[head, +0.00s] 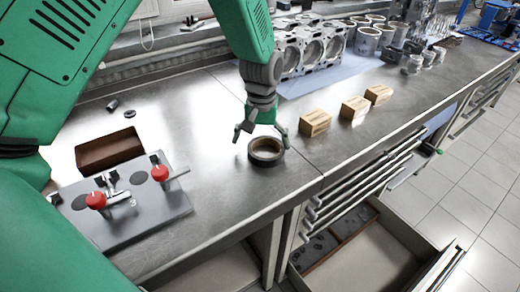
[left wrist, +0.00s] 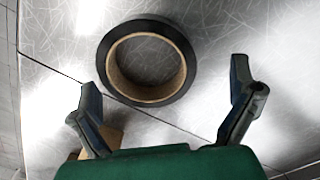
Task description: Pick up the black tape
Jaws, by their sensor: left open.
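The black tape (head: 265,151) is a roll with a brown cardboard core, lying flat on the metal worktop near its front edge. My left gripper (head: 261,134) is open and empty, just above and behind the roll in the head view. In the left wrist view the tape (left wrist: 176,91) lies ahead of the two spread fingers of my left gripper (left wrist: 163,98), with no finger seen touching it. My right gripper is not in view.
Several small wooden blocks (head: 316,123) stand right of the tape. A grey plate (head: 140,222) with red-knobbed clamps and a brown box (head: 108,149) are at left. Engine parts (head: 312,46) stand behind. An open drawer (head: 362,262) juts out below.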

